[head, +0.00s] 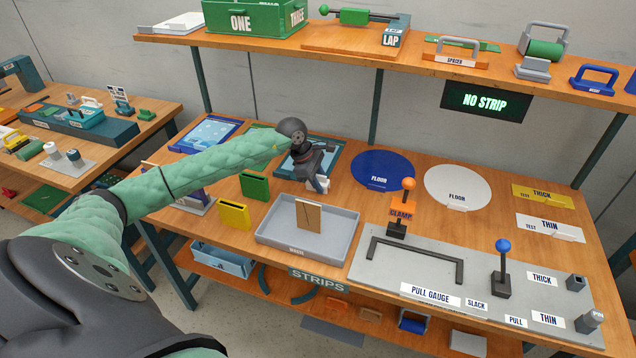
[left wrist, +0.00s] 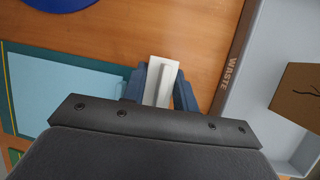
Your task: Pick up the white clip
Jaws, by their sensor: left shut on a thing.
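The white clip (left wrist: 161,78) is a small white piece between the fingers of my left gripper (left wrist: 160,88) in the left wrist view. The gripper is shut on it. In the head view my left gripper (head: 317,183) reaches down over the table behind the grey waste tray, and the white clip (head: 321,185) shows as a small white spot at its fingertips. Whether the clip touches the table I cannot tell. My right gripper is in neither view.
A framed light-blue panel (head: 327,150) lies behind the gripper. Blue (head: 382,170) and white (head: 462,187) floor discs lie to the right. Yellow (head: 234,216) and green (head: 254,186) holders stand left. A shelf (head: 350,57) runs overhead.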

